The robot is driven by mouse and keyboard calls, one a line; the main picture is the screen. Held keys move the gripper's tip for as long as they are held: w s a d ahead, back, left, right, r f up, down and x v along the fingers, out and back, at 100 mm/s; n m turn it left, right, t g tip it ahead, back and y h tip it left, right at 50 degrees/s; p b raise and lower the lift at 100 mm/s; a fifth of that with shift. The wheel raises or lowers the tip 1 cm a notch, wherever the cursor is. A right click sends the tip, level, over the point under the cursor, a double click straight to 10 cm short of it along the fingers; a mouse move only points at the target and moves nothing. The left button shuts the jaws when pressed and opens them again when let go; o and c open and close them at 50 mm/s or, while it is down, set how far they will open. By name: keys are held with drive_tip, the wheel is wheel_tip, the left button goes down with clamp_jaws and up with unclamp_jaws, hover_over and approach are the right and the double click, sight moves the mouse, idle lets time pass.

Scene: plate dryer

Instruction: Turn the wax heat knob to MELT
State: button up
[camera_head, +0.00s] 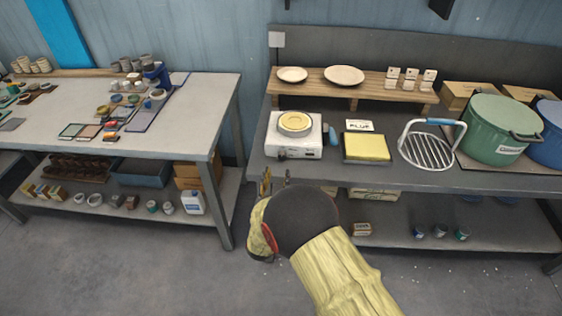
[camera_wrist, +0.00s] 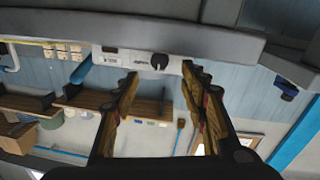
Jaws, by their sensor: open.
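The wax heater is a small white box (camera_head: 285,149) with a round yellow wax pan (camera_head: 295,122) on top, near the left end of the right-hand bench. In the wrist view its white front panel (camera_wrist: 112,56) shows a black knob (camera_wrist: 159,61). The panel's lettering is too small to read. My gripper (camera_head: 274,183) is below and in front of the heater in the head view. In the wrist view my gripper (camera_wrist: 164,80) is open and empty, its two fingers spread on either side of the knob, apart from it.
A yellow block (camera_head: 367,148), a small sign (camera_head: 359,126), a wire rack (camera_head: 428,151) and a green pot (camera_head: 494,130) stand right of the heater. A raised wooden shelf (camera_head: 320,84) with plates is behind. A cluttered table (camera_head: 215,100) stands left, across a gap.

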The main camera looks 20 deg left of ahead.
sight(282, 158)
drive_tip(key=w, duration=0.2)
drive_tip(key=w+b, duration=0.1)
drive_tip(key=w, duration=0.1)
drive_tip(key=w+a, duration=0.1)
drive_tip(key=w, duration=0.2)
drive_tip(key=shift+w+f+b, duration=0.1)
drive_tip(key=shift+f+b, duration=0.05)
drive_tip(key=shift+b, duration=0.15)
drive_tip(key=shift+w+a, duration=0.2)
drive_tip(key=shift+w, duration=0.4)
drive_tip(key=shift+c, duration=0.3)
clamp_jaws()
drive_tip(key=shift+m+b, duration=0.3)
drive_tip(key=m+b, duration=0.2)
drive_tip(key=m, duration=0.1)
drive_tip(key=shift+m, duration=0.3)
drive_tip(key=m+b, duration=0.2)
drive_tip(key=m, duration=0.1)
drive_tip(key=shift+d+g, duration=0.1)
drive_tip(key=shift+g, duration=0.2)
drive_tip(key=shift+m+b, duration=0.85)
drive_tip(key=shift+m, duration=0.45)
